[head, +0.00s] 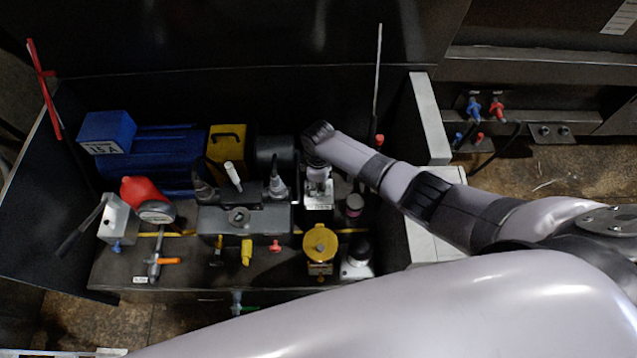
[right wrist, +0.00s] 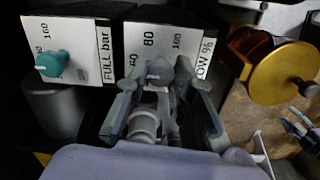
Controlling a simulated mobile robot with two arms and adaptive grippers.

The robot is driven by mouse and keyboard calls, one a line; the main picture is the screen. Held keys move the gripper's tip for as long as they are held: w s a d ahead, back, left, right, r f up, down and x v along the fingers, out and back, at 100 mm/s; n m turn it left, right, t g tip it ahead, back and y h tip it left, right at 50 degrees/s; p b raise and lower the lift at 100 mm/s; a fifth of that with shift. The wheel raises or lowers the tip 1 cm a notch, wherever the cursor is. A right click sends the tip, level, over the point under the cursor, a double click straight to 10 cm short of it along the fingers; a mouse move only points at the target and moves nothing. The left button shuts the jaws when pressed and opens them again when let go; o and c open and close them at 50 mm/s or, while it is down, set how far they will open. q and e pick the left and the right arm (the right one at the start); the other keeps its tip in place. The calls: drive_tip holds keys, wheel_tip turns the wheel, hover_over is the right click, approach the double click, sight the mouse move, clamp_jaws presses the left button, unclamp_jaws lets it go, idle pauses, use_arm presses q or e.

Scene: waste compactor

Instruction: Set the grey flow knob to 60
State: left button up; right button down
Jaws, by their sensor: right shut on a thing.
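The grey flow knob (right wrist: 159,72) is in the right wrist view, in front of a white scale plate (right wrist: 187,42) on a dark block. The plate's visible print includes 80, 100 and "OW %"; another number at its left is partly covered. My right gripper (right wrist: 160,85) has a finger on each side of the knob and is shut on it. The knob's pointer setting cannot be read. In the head view my right gripper (head: 318,180) reaches down over the white-plated block, and the knob is hidden there. My left gripper is not in view.
A teal knob (right wrist: 52,63) on a "FULL bar" plate is beside the flow block. A yellow round cap (head: 320,243) and a black knob (head: 357,256) stand in front. A blue motor (head: 155,150) and grey manifold (head: 245,219) are left; a thin rod (head: 377,85) rises behind.

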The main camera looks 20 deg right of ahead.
sight(318, 187)
drive_tip(key=c, duration=1.4)
unclamp_jaws()
drive_tip(key=shift+o, duration=0.2)
wheel_tip(318, 187, up, 12)
drive_tip(key=shift+s, duration=0.1)
